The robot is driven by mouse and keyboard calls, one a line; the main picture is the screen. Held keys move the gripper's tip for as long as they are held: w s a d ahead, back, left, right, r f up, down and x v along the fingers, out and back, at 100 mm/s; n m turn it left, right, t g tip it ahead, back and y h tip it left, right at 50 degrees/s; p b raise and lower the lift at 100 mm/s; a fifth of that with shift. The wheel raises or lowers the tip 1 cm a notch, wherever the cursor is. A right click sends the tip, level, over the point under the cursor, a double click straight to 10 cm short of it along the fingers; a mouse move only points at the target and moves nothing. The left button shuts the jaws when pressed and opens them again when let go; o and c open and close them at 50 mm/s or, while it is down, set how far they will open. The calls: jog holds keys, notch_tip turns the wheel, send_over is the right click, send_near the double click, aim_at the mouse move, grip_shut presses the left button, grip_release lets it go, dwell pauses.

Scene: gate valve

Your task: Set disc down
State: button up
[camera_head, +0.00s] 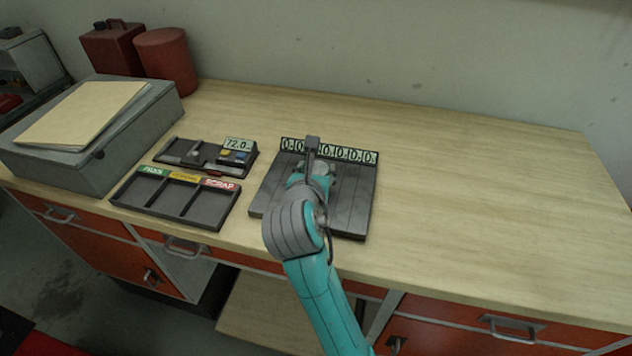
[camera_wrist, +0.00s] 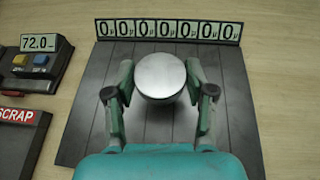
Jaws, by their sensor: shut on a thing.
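The disc (camera_wrist: 160,77) is a round, flat, pale metal piece in the wrist view. My gripper (camera_wrist: 159,84) is shut on it, with a teal and dark finger at its left and right sides. The disc is over the dark slatted plate (camera_wrist: 82,122), near its labelled back edge. I cannot tell whether the disc touches the plate. In the head view my gripper (camera_head: 312,175) is over the same plate (camera_head: 268,190), and my arm hides the disc there.
A label strip (camera_wrist: 170,29) runs along the plate's back edge. Left of the plate are a sorting tray (camera_head: 188,197) marked SCRAP and a device reading 72.0 (camera_head: 237,150). A grey box (camera_head: 90,140) and red cans (camera_head: 165,60) stand further left. The bench right of the plate is clear.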

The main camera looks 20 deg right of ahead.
jog(key=shift+f, duration=1.8)
jog(key=shift+f, duration=0.1)
jog(key=o, duration=1.5)
jog(key=shift+c, duration=0.2)
